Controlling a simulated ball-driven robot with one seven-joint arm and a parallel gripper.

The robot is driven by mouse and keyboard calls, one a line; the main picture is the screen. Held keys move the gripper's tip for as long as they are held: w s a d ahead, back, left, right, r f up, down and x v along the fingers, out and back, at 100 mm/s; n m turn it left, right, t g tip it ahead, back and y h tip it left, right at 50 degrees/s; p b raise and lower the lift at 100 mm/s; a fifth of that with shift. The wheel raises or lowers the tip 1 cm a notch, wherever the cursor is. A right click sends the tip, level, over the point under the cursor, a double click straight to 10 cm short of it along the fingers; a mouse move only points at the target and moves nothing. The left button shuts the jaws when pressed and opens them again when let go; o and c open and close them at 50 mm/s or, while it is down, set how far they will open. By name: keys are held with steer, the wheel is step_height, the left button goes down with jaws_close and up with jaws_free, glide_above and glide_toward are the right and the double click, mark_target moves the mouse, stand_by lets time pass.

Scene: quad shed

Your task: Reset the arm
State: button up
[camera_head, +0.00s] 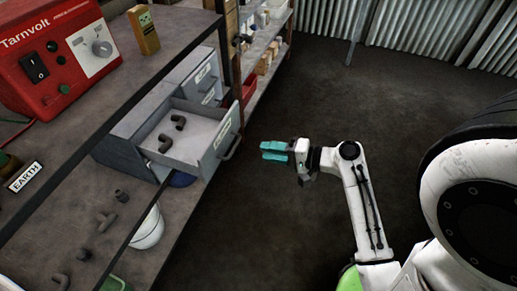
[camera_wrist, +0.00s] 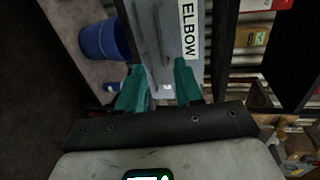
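My gripper (camera_head: 272,150) is at the end of my white arm, over the dark floor to the right of the open drawer (camera_head: 226,136). It appears apart from the drawer handle. In the wrist view its two teal fingers (camera_wrist: 160,78) are spread with an empty gap between them, and the grey drawer front labelled ELBOW (camera_wrist: 188,32) lies beyond the tips. The arm is bent at the elbow joint, with the forearm pointing left toward the drawer.
The open drawer juts out from the grey cabinet (camera_head: 122,138) and holds dark elbow fittings (camera_head: 179,122). Loose fittings (camera_head: 104,221) lie on the bench below. A red Tarnvolt unit (camera_head: 40,62) stands on the upper shelf. A blue bin (camera_wrist: 103,40) shows. The floor (camera_head: 290,215) around the arm is clear.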

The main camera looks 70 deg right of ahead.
steer(key=shift+s+r, duration=0.1)
steer(key=shift+s, duration=0.2)
stand_by(0.4)
steer(key=w+a+f+n+g+y+p, duration=0.1)
steer(key=a+f+n+g+y+p, duration=0.15)
steer(key=a+n+g, duration=0.35)
steer(key=a+f+n+g+y+p, duration=0.1)
steer(key=a+n+g+p, duration=0.15)
steer(key=a, duration=0.45)
steer(key=s+a+r+n+g+h+p, duration=0.4)
steer(key=s+a+n+g, duration=0.1)
steer(key=n, duration=0.4)
steer(key=shift+s+a+r+g, duration=0.2)
steer(key=shift+s+a+g, duration=0.2)
steer(key=shift+s+g, duration=0.2)
